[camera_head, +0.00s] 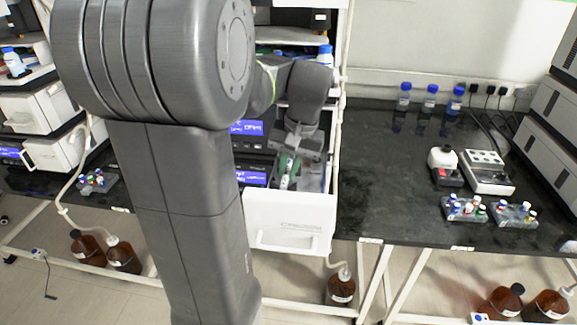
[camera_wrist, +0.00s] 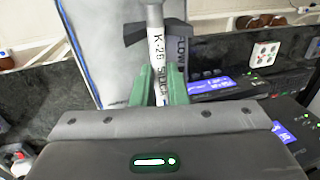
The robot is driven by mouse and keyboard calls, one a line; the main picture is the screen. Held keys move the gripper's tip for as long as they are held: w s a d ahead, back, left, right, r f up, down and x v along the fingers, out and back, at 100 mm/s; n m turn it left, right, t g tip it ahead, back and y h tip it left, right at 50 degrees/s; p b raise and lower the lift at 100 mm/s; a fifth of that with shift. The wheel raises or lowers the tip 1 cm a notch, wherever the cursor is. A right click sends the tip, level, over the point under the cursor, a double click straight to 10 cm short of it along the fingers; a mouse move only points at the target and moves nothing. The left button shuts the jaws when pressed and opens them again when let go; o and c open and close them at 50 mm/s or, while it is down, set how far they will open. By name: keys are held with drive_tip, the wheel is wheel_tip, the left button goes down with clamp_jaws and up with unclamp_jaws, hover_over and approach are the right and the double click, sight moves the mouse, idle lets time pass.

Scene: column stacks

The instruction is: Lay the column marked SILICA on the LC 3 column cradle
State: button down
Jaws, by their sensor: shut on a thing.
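My gripper (camera_wrist: 160,88) is shut on a white column (camera_wrist: 157,45), with a green finger on each side of it. Lettering on the column reads K-26 and, partly covered by the fingers, what looks like SILICA. Behind it in the wrist view is a pale grey panel (camera_wrist: 95,40) with a dark shape and the word FLOW. In the head view my gripper (camera_head: 289,168) points down into an open white drawer (camera_head: 290,218) of an instrument stack. I cannot tell a cradle or an LC 3 label, nor whether the column touches anything.
My arm hides much of the left.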

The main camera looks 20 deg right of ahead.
drive_tip(key=c, duration=1.3)
unclamp_jaws()
drive_tip(key=shift+c, duration=0.2)
drive_tip(key=p+v, duration=0.1)
drive_tip(key=v, duration=1.3)
drive_tip(key=shift+f, duration=0.1)
drive_tip(key=b+x, duration=0.1)
drive_tip(key=x, duration=1.2)
drive_tip(key=shift+a+f, duration=0.1)
drive_tip(key=shift+f, duration=0.3)
drive_tip(key=shift+r, duration=0.2)
